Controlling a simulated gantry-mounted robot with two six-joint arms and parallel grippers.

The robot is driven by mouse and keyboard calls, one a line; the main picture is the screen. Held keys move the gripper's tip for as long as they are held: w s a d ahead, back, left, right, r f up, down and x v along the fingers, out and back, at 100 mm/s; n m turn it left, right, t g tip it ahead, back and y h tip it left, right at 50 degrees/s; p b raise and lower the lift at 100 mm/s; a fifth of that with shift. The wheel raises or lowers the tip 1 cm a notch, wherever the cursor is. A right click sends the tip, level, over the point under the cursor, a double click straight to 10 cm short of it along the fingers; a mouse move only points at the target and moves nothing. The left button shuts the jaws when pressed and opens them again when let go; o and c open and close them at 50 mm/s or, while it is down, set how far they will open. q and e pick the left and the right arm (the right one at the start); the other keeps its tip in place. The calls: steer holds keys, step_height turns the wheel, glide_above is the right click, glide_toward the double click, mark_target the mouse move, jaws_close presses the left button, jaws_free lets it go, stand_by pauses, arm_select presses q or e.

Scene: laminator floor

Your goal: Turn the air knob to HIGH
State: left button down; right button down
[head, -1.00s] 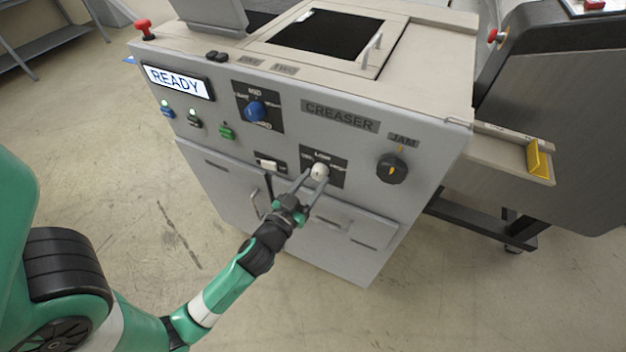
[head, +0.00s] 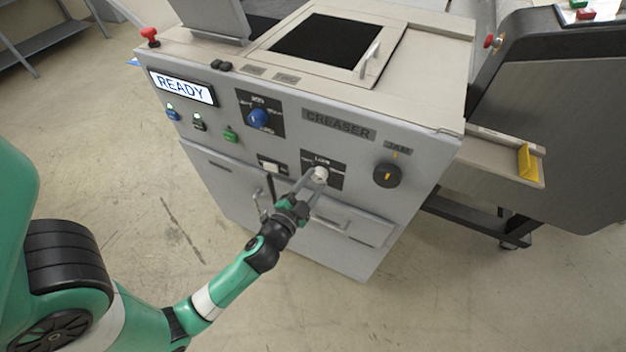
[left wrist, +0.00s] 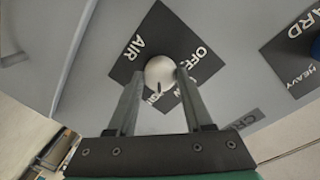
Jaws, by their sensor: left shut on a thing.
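The air knob is a round white knob (head: 319,174) on a dark label plate (head: 334,163) on the front of the grey creaser. In the left wrist view the same white knob (left wrist: 159,72) sits on a dark plate marked AIR and OFF, with its other words partly covered. A short dark mark shows on the knob's near edge. My left gripper (head: 314,178) has its two fingers on either side of the knob and is shut on it; the fingers also show in the left wrist view (left wrist: 158,80). My right gripper is not in view.
A blue knob (head: 257,117) is up and left on the panel, and a black JAM knob (head: 387,174) is to the right. A lit READY display (head: 182,87) and several buttons are farther left.

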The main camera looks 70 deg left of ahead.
arm_select(q)
steer(key=shift+m+p, duration=0.3)
steer(key=shift+m, duration=0.7)
steer(key=shift+c, duration=1.5)
jaws_free()
steer(key=shift+d, duration=0.1)
steer(key=b+v, duration=0.2)
steer(key=v, duration=0.9)
steer(key=shift+s+d+r, duration=0.15)
steer(key=shift+s+d, duration=0.05)
